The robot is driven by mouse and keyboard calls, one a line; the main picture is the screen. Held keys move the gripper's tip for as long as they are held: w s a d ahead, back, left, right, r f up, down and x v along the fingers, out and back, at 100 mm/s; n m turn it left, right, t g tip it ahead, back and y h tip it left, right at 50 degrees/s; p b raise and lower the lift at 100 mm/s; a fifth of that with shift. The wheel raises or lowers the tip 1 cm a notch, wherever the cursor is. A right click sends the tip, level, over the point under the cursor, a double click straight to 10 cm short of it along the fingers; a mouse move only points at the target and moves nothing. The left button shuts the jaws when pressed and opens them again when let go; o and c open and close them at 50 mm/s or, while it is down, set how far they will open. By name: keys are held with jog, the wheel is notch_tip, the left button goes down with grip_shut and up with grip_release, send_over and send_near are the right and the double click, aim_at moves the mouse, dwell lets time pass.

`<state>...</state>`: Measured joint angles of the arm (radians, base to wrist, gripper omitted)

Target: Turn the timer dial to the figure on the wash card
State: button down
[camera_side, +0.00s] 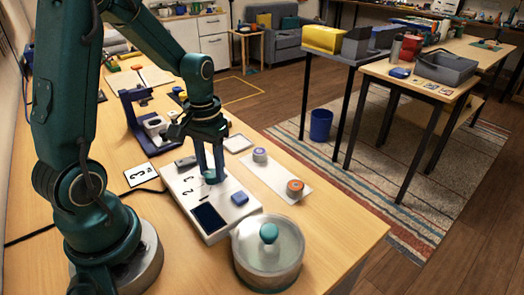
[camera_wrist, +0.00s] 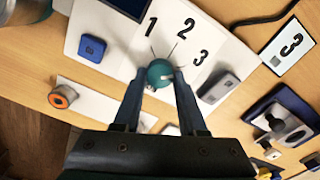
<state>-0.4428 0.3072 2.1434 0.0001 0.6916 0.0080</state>
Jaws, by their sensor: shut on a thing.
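The wash card (camera_wrist: 282,57), a white card with a black figure 3, lies on the table at the right of the wrist view and left of the panel in the side view (camera_side: 141,181). The timer dial is a round teal knob (camera_wrist: 160,73) on a white panel (camera_wrist: 93,20) with the figures 1, 2 and 3 around it. My gripper (camera_wrist: 161,78) is shut on the dial, one finger on each side. It points down over the panel in the side view (camera_side: 209,174). I cannot tell which figure the dial points at.
The panel has a blue button (camera_side: 239,198) and a dark screen (camera_side: 209,217). A glass-lidded pot (camera_side: 268,262) stands in front. A white strip with an orange-topped knob (camera_side: 295,188) lies to the right. A dark blue stand (camera_side: 134,125) is behind.

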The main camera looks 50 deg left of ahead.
aim_at(213, 172)
jog(key=shift+c, duration=2.3)
grip_release()
jog(key=shift+r, duration=0.1)
jog(key=shift+r, duration=2.5)
jog(key=s+d+r+m+t, duration=0.5)
jog(key=s+d+r, duration=0.2)
jog(key=d, duration=0.3)
jog(key=shift+d+t, duration=0.2)
jog(key=shift+t, duration=0.1)
